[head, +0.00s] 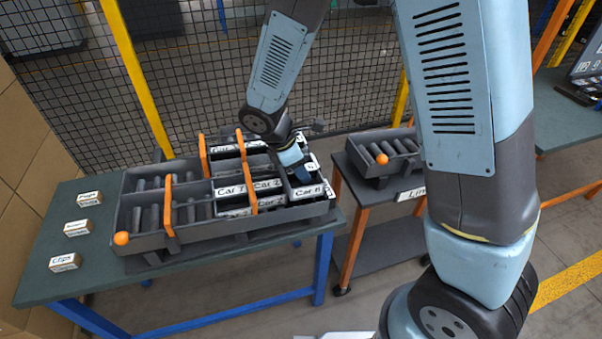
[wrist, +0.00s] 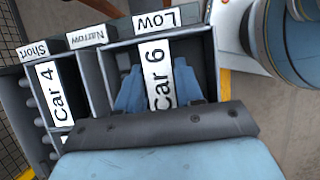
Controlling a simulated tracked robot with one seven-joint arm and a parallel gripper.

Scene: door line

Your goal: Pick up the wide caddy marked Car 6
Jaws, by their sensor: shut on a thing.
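The caddy marked Car 6 (head: 309,191) is a dark open box with a white label, at the right end of the long grey rack on the green table. In the wrist view, the Car 6 caddy (wrist: 209,62) fills the middle, its label strip running between my blue fingers. My gripper (head: 299,174) comes down into it from above; in the wrist view my gripper (wrist: 158,90) is shut on its middle strip. The caddy appears level in its place among the others; I cannot tell whether it is clear of the rack floor. My wrist hides its near part.
A Car 4 caddy (wrist: 43,96) sits close beside it. Orange hoops (head: 169,205) stand up from the rack (head: 190,236). A smaller cart (head: 356,180) with a grey tray stands to the right. Small labelled blocks (head: 77,228) lie on the table's left. Mesh fencing stands behind.

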